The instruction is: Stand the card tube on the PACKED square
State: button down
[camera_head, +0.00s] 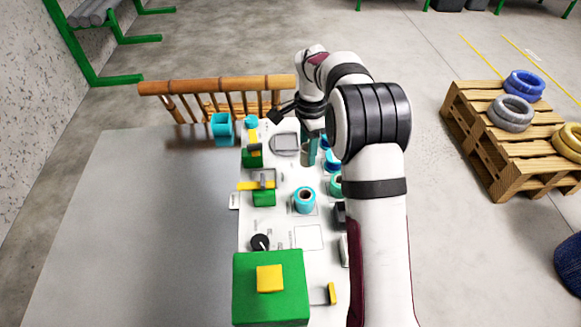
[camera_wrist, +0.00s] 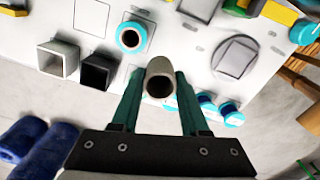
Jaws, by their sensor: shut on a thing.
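The card tube (camera_wrist: 160,72) is a grey-beige hollow cylinder. My gripper (camera_wrist: 160,82) is shut on it, with one teal finger on each side and the tube's open end facing the wrist camera. In the head view the tube (camera_head: 306,157) shows beside my gripper (camera_head: 313,150), over the far part of the white board and partly hidden by the arm. I cannot tell whether it touches the board. An empty outlined square (camera_head: 309,237) lies nearer on the board, also in the wrist view (camera_wrist: 92,14). I cannot read whether it is the PACKED square.
A cyan ring-shaped piece (camera_head: 304,199) stands between the tube and that square. Grey (camera_wrist: 58,57) and black (camera_wrist: 98,72) square tubes stand nearby. Blue cups (camera_wrist: 229,112) stand near the board's edge. A large green block (camera_head: 271,300) is at the front. The grey table (camera_head: 140,220) at left is mostly clear.

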jog(key=s+d+n, duration=0.2)
jog(key=s+d, duration=0.3)
jog(key=s, duration=0.5)
jog(key=s+d+n, duration=0.2)
jog(key=s+d, duration=0.2)
jog(key=s, duration=0.6)
jog(key=w+a+f, duration=0.1)
jog(key=a+f, duration=0.1)
jog(key=a, duration=0.1)
jog(key=w+a+f, duration=0.2)
jog(key=a, duration=0.1)
jog(key=w+a+f, duration=0.1)
jog(key=a+f, duration=0.1)
jog(key=a, duration=0.1)
jog(key=shift+w+a+f, duration=0.25)
jog(key=shift+w+a, duration=0.05)
jog(key=shift+a, duration=0.05)
notch_tip(320, 180, down, 4)
jog(key=shift+w+a+f, duration=0.1)
jog(key=shift+a, duration=0.05)
jog(key=shift+f, duration=0.1)
jog(key=shift+c, duration=2.1)
grip_release()
